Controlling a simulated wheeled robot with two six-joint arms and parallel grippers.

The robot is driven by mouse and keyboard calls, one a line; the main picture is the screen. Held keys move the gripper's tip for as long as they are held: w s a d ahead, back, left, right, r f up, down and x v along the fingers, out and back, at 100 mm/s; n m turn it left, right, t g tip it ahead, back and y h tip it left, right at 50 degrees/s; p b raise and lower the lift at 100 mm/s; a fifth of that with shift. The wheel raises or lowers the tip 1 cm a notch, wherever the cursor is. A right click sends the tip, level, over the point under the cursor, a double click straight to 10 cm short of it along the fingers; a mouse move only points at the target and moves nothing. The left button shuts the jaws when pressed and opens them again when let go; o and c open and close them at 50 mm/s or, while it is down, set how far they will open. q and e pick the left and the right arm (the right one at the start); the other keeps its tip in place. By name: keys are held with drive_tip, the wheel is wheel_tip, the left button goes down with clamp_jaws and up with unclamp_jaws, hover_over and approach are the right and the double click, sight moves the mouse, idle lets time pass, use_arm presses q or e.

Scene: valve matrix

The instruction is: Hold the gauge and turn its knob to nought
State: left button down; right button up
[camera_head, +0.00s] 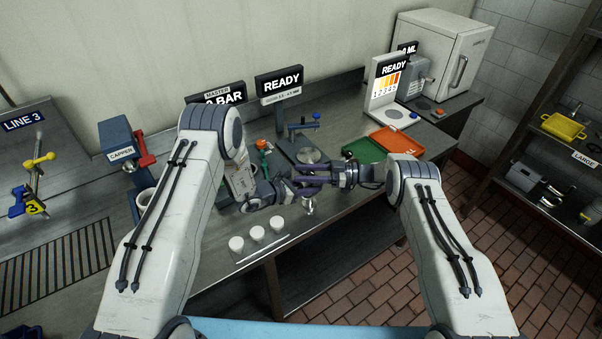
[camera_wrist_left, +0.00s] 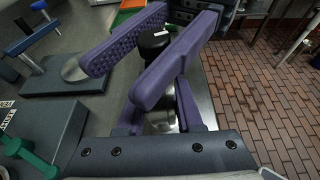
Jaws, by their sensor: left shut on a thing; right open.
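My left gripper (camera_head: 302,186) has purple fingers and is shut on the gauge, above the bench's front edge. In the left wrist view, the gauge's dark round top (camera_wrist_left: 154,40), with a small white mark, shows between the purple fingers (camera_wrist_left: 152,58). A metallic part (camera_wrist_left: 160,120) shows lower between them. In the head view a small silver piece (camera_head: 308,206) hangs below the fingers; the rest is hidden. My right gripper (camera_head: 325,177) comes in from the right, facing the left one, with its fingers close by and open. The dial reading and knob position cannot be read.
Several white round pieces (camera_head: 256,234) sit on the bench front. Behind are a stand with a round metal plate (camera_head: 308,155), a green tray (camera_head: 362,150) and an orange tray (camera_head: 397,140). A READY sign (camera_head: 279,84) stands at the back. The front bench edge is close.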

drive_tip(key=d, duration=1.1)
drive_tip(key=shift+w, duration=0.2)
drive_tip(key=o, duration=0.3)
drive_tip(key=a+m+t+h, duration=0.1)
drive_tip(key=a+m+t, duration=0.4)
drive_tip(key=a+t, duration=0.3)
drive_tip(key=w+a, duration=0.1)
drive_tip(key=a, duration=0.3)
drive_tip(key=shift+r+h, duration=0.3)
clamp_jaws()
